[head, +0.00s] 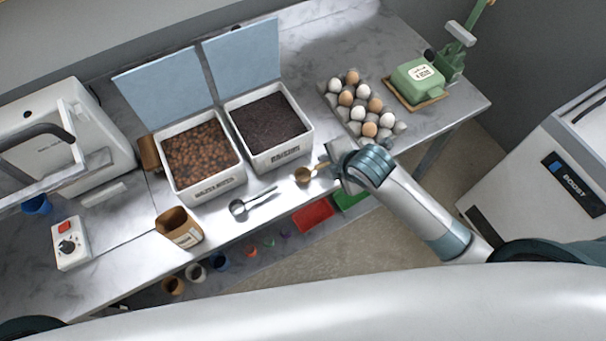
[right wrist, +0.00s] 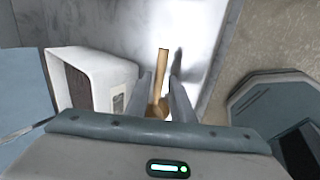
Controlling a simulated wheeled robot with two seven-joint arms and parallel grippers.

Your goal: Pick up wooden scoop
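The wooden scoop (head: 303,175) is at the front of the marble counter in the head view, its rounded end showing to the left of my right gripper (head: 328,168). The right gripper partly covers the rest of the scoop. In the right wrist view the scoop's narrow tan wood (right wrist: 162,63) runs between the two fingers of my right gripper (right wrist: 161,82). The fingers are apart, with a gap showing beside the wood. I cannot tell whether either finger touches it. My left gripper is not in view.
A bin of dark grains (head: 290,153) and a bin of brown nuts (head: 208,192) stand behind. A metal scoop (head: 238,208) lies to the left. An egg tray (head: 396,127) is close behind the right gripper.

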